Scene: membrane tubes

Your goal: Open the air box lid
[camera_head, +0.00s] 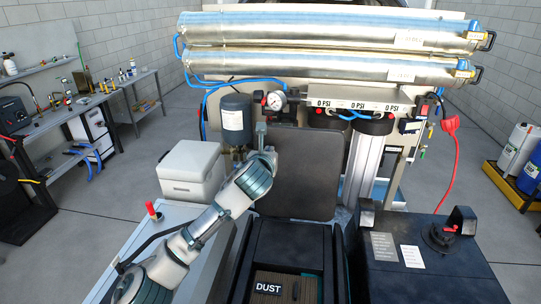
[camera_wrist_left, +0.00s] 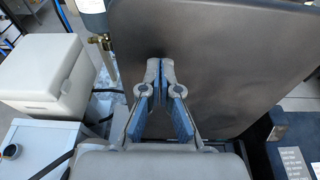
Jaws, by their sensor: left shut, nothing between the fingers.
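The air box (camera_head: 290,245) is a black box at the bottom centre of the head view, with a "DUST" label inside. Its lid (camera_head: 312,175) is a dark grey panel standing raised, near upright, behind the open box. The lid (camera_wrist_left: 225,60) also fills much of the left wrist view. My left gripper (camera_head: 261,132) is at the lid's upper left edge. In the left wrist view, its fingertips (camera_wrist_left: 160,68) are together with nothing between them, in front of the lid's face. I cannot tell whether they touch it. My right gripper is not in view.
A dark cylinder (camera_head: 236,120) and pressure gauge (camera_head: 275,100) are just behind. Silver membrane tubes (camera_head: 330,30) run across the top. A black cabinet (camera_head: 420,265) stands at right.

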